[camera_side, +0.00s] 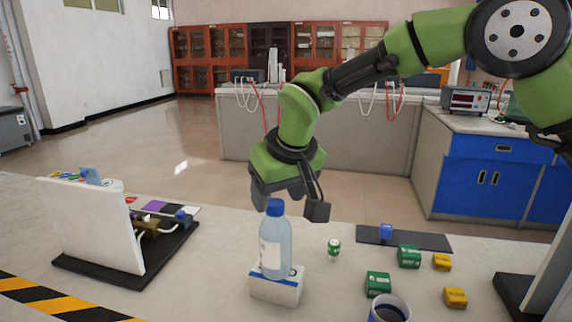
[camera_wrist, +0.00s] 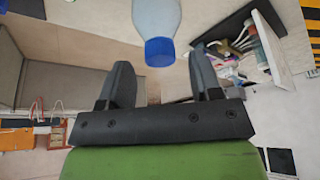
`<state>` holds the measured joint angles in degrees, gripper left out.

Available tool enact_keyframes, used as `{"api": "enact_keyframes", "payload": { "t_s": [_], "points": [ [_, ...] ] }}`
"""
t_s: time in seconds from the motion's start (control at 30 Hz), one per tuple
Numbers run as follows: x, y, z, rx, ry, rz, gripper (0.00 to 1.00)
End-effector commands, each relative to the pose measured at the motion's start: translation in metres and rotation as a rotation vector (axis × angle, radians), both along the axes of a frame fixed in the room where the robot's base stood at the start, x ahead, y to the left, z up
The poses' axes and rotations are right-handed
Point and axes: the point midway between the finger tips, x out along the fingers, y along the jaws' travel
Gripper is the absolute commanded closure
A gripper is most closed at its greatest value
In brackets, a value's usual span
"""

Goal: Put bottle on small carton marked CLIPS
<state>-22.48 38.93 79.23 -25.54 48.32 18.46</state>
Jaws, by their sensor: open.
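A clear bottle (camera_side: 275,250) with a blue cap stands upright on a small white-and-blue carton (camera_side: 277,289); any lettering on the carton is too small to read. In the side view my gripper (camera_side: 262,205) is behind and just above the bottle's cap, pointing down. In the wrist view my gripper (camera_wrist: 160,80) has its two fingers spread wide with nothing between them. The bottle's blue cap (camera_wrist: 160,51) and upper body show just beyond the fingertips, apart from them. The carton is not seen in the wrist view.
A dark mat (camera_side: 430,241) holds a blue item (camera_side: 386,231). A white panel (camera_side: 92,228) on a black base stands left.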

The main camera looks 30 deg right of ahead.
Motion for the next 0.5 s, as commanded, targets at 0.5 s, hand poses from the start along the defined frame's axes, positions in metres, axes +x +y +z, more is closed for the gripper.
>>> {"api": "enact_keyframes", "payload": {
  "t_s": [0.5],
  "points": [
    [-0.035, 0.000, 0.085, 0.000, -0.001, 0.001, 0.42]
  ]
}}
